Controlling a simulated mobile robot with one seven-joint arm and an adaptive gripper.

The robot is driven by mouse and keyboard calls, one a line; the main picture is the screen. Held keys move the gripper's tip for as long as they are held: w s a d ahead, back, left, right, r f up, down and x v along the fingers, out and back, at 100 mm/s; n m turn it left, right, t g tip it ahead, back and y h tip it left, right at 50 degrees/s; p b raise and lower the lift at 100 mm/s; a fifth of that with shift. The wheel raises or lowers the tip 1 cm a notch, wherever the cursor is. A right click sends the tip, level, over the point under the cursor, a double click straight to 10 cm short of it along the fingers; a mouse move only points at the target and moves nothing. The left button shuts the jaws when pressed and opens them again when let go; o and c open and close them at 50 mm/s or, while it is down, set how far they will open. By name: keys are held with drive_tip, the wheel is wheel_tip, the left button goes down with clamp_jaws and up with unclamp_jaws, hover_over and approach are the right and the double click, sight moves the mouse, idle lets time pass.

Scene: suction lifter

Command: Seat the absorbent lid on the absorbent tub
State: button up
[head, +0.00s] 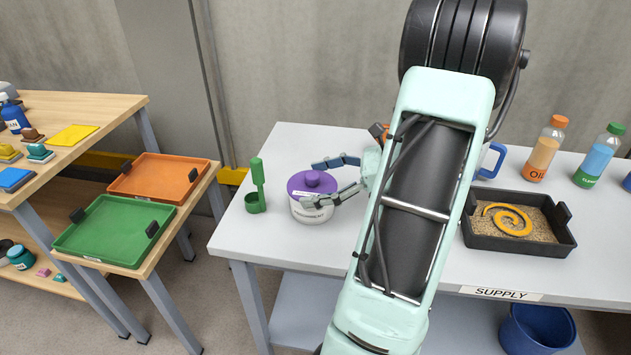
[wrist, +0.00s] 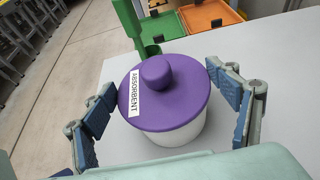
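The absorbent tub (head: 312,212) is a white round tub with a printed label, upright near the left end of the supply table; its side also shows in the wrist view (wrist: 182,138). The purple absorbent lid (head: 312,184), with a round knob and an "ABSORBENT" label, rests on top of the tub; it shows large in the wrist view (wrist: 185,103). It looks roughly level, but I cannot tell whether it is fully down. My gripper (wrist: 160,80) is open, with one finger on each side of the lid. Small gaps seem to show between fingertips and lid.
A green scoop (head: 256,188) stands just left of the tub. A black tray (head: 520,246) of granules with an orange coil, an oil bottle (head: 544,150) and a green-capped bottle (head: 598,158) are at the right. Green (head: 110,232) and orange (head: 160,178) trays sit on a side stand.

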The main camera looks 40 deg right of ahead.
drive_tip(key=o, duration=0.4)
drive_tip(key=shift+o, duration=0.2)
drive_tip(key=v, duration=1.2)
